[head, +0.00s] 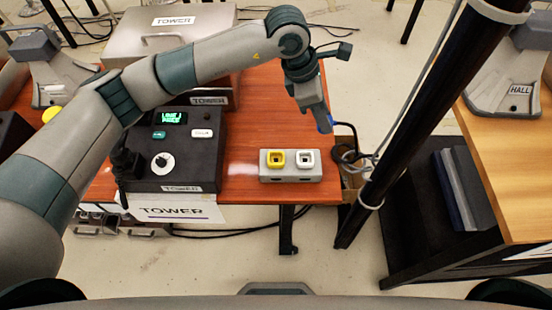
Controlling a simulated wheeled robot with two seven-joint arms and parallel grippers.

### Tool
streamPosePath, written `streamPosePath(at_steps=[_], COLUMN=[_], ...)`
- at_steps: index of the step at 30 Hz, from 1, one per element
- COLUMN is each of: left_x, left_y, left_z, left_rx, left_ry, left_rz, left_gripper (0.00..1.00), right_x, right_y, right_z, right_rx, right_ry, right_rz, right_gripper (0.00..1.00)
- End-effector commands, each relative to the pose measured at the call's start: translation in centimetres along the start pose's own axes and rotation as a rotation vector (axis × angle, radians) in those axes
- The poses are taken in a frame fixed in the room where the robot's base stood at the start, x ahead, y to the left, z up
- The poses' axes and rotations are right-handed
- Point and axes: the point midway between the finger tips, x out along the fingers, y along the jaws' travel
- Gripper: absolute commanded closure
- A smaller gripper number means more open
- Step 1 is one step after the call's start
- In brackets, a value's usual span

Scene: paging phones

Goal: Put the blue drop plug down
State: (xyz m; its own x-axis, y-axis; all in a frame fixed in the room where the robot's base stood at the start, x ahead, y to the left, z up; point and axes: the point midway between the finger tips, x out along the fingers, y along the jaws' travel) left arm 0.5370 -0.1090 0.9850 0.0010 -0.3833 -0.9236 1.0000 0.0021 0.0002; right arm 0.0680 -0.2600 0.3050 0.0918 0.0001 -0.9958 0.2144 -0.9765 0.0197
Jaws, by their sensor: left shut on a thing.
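My left gripper (322,124) is shut on the blue drop plug (331,122), near the right edge of the red-brown table (240,187). Only a small blue part of the plug shows past the fingers, and a black cable runs right from it. The gripper points down, behind and to the right of a grey socket block (291,177) with a yellow socket (276,158) and a white socket (305,158). I cannot tell if the plug touches the table. My right gripper is not in view.
A black console (175,175) with a lit green display stands left of the socket block. A dark pole (400,130) with cables stands right of the table. A lighter table (510,160) with a HALL device (512,85) is further right. Bare tabletop lies behind the block.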

Motion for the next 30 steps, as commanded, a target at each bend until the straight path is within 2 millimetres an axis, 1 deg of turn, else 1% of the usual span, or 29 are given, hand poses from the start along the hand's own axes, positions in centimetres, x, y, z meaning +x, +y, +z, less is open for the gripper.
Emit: streamPosePath(at_steps=[5,8,11,14,21,24,27,30], left_x=[0.0,0.0,0.1,0.2,1.0,1.3,1.7,1.9], left_y=[0.0,-0.1,-0.2,-0.5,-1.0,-1.3,-1.3,-1.4], left_z=[-0.3,-1.0,-2.4,-4.3,-9.5,-11.4,-12.6,-13.3], left_rx=[0.0,-0.001,-0.002,-0.004,-0.003,-0.002,-0.001,0.001], left_ry=[0.0,0.001,0.001,0.002,0.003,0.002,0.001,0.001], left_rz=[-0.001,-0.001,-0.002,-0.003,-0.003,-0.003,-0.002,-0.001], left_gripper=[0.95,0.95,0.95,0.95,0.95,0.95,0.95,0.95], right_x=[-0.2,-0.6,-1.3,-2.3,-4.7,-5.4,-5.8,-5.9], right_y=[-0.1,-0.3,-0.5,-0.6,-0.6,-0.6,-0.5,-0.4], right_z=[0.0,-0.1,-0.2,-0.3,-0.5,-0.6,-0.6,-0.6], right_rx=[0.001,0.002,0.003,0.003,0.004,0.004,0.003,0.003], right_ry=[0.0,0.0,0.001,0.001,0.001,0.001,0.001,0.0], right_rz=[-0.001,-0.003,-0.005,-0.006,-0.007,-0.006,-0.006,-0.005], right_gripper=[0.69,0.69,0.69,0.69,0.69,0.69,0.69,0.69])
